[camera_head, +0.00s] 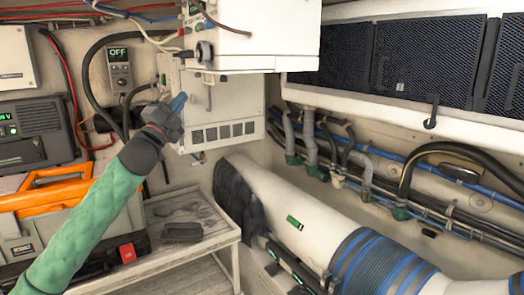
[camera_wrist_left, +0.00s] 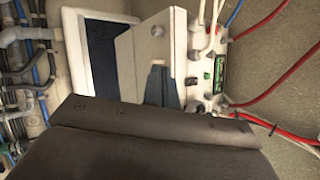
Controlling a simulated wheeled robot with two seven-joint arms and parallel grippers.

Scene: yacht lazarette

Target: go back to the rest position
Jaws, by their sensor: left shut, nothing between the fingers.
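My left arm, in a green sleeve, reaches in from the lower left of the head view. Its dark grey gripper (camera_head: 178,103) is raised in front of the white wall unit, with the fingers shut and nothing between them. In the head view I cannot tell whether the fingertips touch the unit or are just in front of it. In the left wrist view the dark wrist housing fills the lower part, and the grey fingers (camera_wrist_left: 166,87) point toward a white box with knobs and a small green display. My right gripper is in neither view.
The white wall unit (camera_head: 230,100) hangs behind the gripper, with cables around it. An orange-handled toolbox (camera_head: 45,192) stands at the left. A bench (camera_head: 200,240) holds a dark brush-like block (camera_head: 182,232). A large white cylinder (camera_head: 290,205) lies to the right, below pipes.

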